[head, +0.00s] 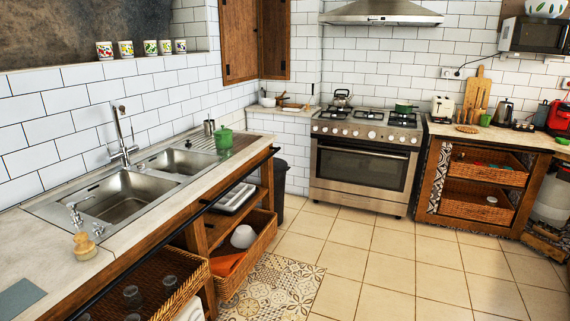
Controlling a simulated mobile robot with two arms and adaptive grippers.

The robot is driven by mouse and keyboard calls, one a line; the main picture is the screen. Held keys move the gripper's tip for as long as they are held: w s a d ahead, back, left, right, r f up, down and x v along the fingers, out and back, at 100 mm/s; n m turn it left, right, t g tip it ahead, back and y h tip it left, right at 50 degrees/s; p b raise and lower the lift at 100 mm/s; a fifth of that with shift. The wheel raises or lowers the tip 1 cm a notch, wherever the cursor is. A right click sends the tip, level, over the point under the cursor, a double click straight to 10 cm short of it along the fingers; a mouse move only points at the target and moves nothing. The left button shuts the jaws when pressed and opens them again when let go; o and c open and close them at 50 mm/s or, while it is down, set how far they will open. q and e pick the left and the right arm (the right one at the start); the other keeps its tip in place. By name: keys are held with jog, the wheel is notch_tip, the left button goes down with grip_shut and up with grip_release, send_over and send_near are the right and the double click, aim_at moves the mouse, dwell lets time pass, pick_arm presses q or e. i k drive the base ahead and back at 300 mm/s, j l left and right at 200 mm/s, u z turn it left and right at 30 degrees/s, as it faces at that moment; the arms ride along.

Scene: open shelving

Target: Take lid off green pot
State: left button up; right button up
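Neither of my grippers shows in the head view, and nothing touches the green pot.
A double steel sink (125,195) with taps fills the left counter (95,268). A soap bottle (84,245) stands near its front edge. The stove (364,160) is at the back. Wicker baskets (252,250) sit below the counter. The tiled floor (390,270) is clear.

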aim_at(223, 130)
jog(key=i, duration=2.6)
